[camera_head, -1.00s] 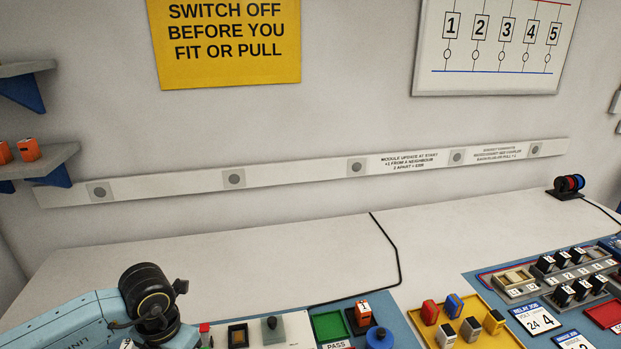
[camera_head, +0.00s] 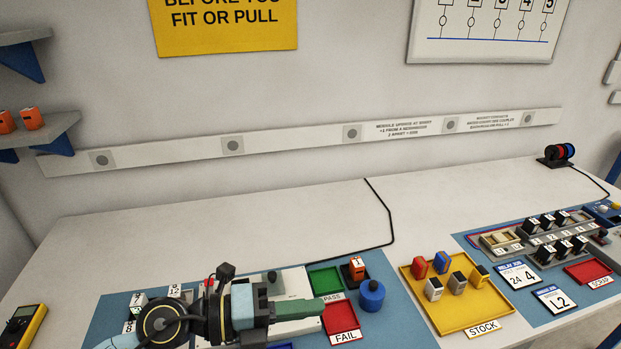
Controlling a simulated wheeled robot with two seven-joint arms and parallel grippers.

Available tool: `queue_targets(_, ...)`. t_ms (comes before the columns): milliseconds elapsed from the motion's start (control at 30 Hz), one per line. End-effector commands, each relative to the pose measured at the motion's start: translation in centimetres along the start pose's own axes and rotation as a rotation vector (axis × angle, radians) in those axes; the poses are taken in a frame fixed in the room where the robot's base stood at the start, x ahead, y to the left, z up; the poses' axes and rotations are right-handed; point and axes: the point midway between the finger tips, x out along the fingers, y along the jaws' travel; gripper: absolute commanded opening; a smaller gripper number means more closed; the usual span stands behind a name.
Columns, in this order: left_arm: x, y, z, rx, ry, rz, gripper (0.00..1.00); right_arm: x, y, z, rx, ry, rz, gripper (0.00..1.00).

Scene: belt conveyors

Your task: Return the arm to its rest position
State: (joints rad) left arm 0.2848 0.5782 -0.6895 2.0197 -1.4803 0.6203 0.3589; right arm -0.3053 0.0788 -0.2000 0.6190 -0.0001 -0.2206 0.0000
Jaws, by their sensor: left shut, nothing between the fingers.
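My left arm comes in from the lower left in the head view. Its gripper (camera_head: 312,308) points right, with the fingers shut and nothing seen between them. It shows in front of the red FAIL tray (camera_head: 339,318) and below the green PASS tray (camera_head: 326,281); whether it touches anything I cannot tell. The arm hides part of the white-topped unit (camera_head: 290,280) behind it. My right gripper is not in view.
The yellow STOCK tray (camera_head: 483,316) holds several modules. A relay rack (camera_head: 545,238) is at the right, a yellow meter (camera_head: 22,325) at the lower left.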

Motion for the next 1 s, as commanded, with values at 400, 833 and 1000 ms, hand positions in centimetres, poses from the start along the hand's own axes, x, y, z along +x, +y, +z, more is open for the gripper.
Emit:
queue_targets(400,-10.3,-2.7,9.1,-0.738,-0.928,-0.547,0.0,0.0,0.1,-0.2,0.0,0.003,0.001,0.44)
queue_targets(833,-21.0,13.4,-2.2,-1.685,-1.685,-0.216,0.0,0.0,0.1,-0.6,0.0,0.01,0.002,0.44)
queue_targets(1000,-21.9,15.6,-8.8,-1.935,-1.782,0.008,0.0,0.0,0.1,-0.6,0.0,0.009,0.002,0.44)
